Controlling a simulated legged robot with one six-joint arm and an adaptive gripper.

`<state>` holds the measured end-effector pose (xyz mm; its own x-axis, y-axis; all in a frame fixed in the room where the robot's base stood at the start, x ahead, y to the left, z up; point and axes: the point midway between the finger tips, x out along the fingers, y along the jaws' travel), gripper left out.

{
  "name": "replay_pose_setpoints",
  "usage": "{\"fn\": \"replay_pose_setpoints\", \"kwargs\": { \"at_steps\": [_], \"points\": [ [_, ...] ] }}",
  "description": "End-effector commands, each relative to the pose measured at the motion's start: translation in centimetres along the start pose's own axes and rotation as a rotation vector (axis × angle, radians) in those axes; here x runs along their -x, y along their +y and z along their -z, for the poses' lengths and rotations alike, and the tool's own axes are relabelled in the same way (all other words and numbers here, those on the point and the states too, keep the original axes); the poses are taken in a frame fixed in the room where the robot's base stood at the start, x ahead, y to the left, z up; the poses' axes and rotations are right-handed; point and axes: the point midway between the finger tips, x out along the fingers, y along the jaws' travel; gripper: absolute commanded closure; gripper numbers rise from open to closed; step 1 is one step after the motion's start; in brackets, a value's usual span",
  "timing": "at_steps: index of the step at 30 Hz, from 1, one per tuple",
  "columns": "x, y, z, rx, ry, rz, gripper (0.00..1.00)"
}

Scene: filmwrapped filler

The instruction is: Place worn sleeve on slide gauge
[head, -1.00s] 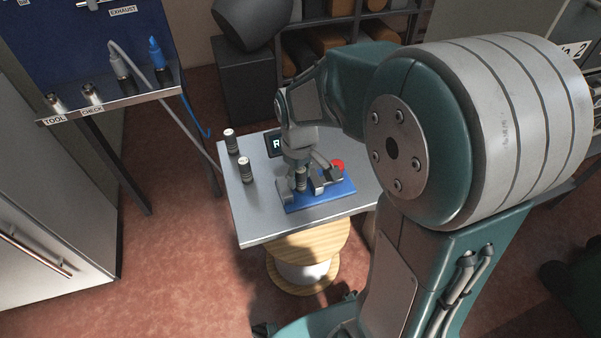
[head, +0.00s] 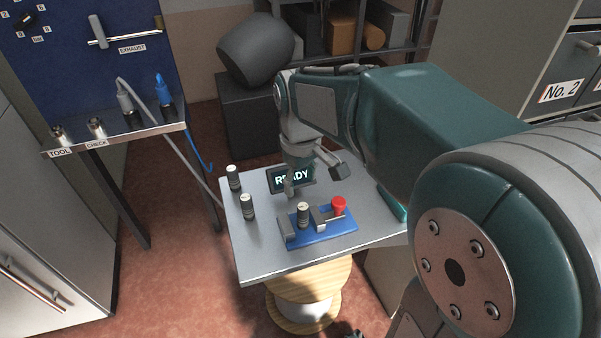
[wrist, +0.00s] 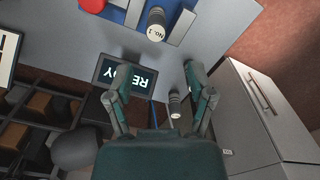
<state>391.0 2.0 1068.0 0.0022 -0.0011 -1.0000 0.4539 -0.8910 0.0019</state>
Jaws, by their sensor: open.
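A dark sleeve with a pale top (head: 303,214) stands upright on the blue-based slide gauge (head: 322,238), between its two grey jaws. I cannot tell whether it touches them. The sleeve (wrist: 157,25) shows a "No." label in the wrist view, beside the gauge's grey jaw (wrist: 183,27). Two similar sleeves stand upright at the table's left, a rear one (head: 233,178) and a front one (head: 247,207). My gripper (head: 315,180) is open and empty, raised behind the gauge near the display. Its spread fingers (wrist: 158,75) hold nothing in the wrist view.
A display reading "READY" (head: 291,178) stands behind the gauge. A red button (head: 339,206) sits at the gauge's right end. The grey table (head: 262,255) has free room at its front left. A shelf labelled TOOL and CHECK (head: 120,138) is at the left.

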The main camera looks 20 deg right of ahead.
Motion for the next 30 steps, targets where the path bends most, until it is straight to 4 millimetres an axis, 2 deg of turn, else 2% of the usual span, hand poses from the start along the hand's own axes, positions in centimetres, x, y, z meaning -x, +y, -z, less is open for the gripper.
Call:
{"fn": "replay_pose_setpoints", "kwargs": {
  "at_steps": [3, 8, 11, 16, 24, 30],
  "points": [
    [1.4, 0.1, 0.0, 0.000, 0.001, 0.000, 0.30],
    [2.2, -0.2, -0.4, -0.014, 0.015, -0.007, 0.30],
    [3.1, -0.9, -1.9, -0.059, 0.061, -0.029, 0.30],
    [4.3, -2.8, -5.5, -0.186, 0.190, -0.076, 0.30],
    [4.3, -5.5, -10.8, -0.383, 0.396, -0.113, 0.30],
    [3.7, -6.3, -12.4, -0.456, 0.476, -0.117, 0.30]
  ]
}}
